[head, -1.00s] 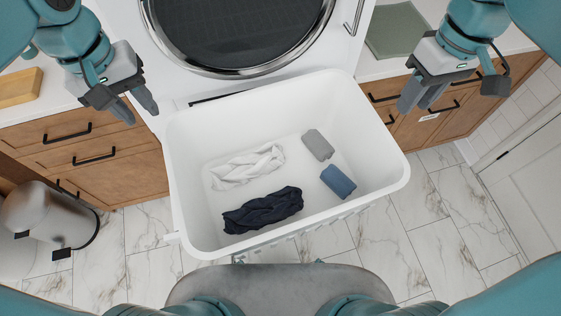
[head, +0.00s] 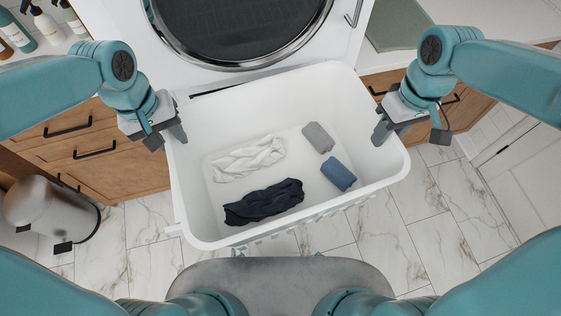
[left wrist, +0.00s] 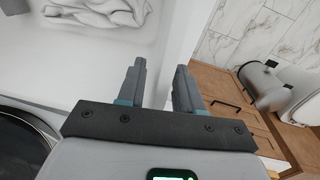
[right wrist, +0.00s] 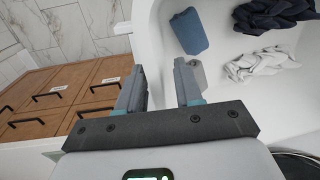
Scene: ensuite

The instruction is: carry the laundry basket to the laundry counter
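The white laundry basket (head: 270,100) stands in front of a front-loading machine, with a white cloth, a dark navy cloth, a grey roll and a blue roll inside. My left gripper (head: 171,138) is at its left rim, fingers apart on either side of the wall; the left wrist view (left wrist: 161,78) shows a gap between them. My right gripper (head: 379,138) is likewise open at the right rim, and the right wrist view (right wrist: 160,80) shows the wall between its fingers. Firm contact is not visible. White counters lie left (head: 75,40) and right (head: 450,55); which is the laundry counter is unclear.
The machine (head: 345,45) is directly behind the basket. A green mat (head: 398,22) lies on the right counter; bottles (head: 48,25) stand on the left one. A metal bin (head: 50,207) stands at lower left. The marble floor (head: 420,200) at right is clear.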

